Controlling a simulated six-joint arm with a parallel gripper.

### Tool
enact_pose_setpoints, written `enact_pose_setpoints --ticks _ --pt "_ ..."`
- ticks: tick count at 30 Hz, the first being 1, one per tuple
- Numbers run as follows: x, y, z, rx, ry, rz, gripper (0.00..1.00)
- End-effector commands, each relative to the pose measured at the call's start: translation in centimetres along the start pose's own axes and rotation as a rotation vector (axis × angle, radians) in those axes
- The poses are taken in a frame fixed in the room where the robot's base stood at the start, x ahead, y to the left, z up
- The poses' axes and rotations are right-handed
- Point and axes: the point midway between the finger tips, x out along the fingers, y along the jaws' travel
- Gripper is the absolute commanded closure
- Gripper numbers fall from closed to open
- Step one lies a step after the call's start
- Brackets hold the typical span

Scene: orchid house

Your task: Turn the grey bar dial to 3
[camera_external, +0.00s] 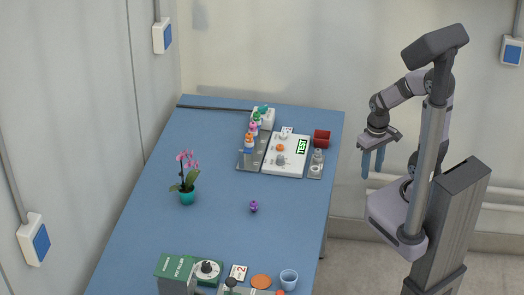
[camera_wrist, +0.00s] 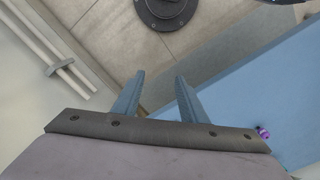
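Near the front edge of the table, in the external view, a round white dial face (camera_external: 208,269) carries a small dark knob at its centre. I cannot tell whether this is the grey bar dial, and its numbers are too small to read. Another dark knob (camera_external: 231,283) stands just to its lower right, partly cut off by the frame. My gripper (camera_external: 372,174) hangs in the air right of the table, fingers pointing down, well away from both knobs. In the wrist view, its two blue-grey fingers (camera_wrist: 159,76) are apart with nothing between them.
The blue table (camera_external: 225,220) bears an orchid in a teal pot (camera_external: 187,196) and a small purple object (camera_external: 253,207). At the back stand a white panel marked TEST (camera_external: 285,166), several bottles and a red container (camera_external: 321,138). A blue cup (camera_external: 289,279) stands front right.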

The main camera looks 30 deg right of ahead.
Motion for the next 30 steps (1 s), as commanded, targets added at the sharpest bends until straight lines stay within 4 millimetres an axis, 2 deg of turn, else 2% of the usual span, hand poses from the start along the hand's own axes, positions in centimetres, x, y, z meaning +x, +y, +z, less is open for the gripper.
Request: enact_pose_setpoints --ticks 5,11,15,21,24,30 --pt "0.7 -0.8 -3.3 -0.083 0.024 -0.020 0.61" --pt "1.2 -3.1 -10.6 -0.296 0.087 -0.069 0.61" --pt "1.3 -5.5 -16.3 -0.489 0.151 -0.109 0.61" --pt "1.0 -9.0 -22.9 -0.758 0.253 -0.153 0.61" --pt "0.8 -10.5 -25.2 -0.866 0.298 -0.166 0.61" --pt "0.2 -12.3 -27.5 -0.997 0.355 -0.179 0.61"
